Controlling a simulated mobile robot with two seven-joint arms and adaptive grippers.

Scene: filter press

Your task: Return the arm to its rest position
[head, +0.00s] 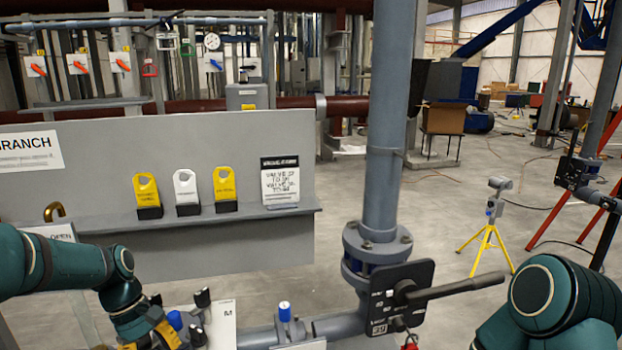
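My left arm (62,268) comes in from the left edge, teal with dark joints. It bends down at the lower left to a yellow-banded part (160,333) at the bottom edge. Nothing is seen held by either arm.
A grey panel with a shelf (240,217) carries yellow and white tags and a sign. A vertical grey pipe (385,150) stands right of it, with a black valve handle (460,287) reaching toward my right arm. A blue-capped fitting (284,311) sits low. A yellow tripod (487,243) stands beyond.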

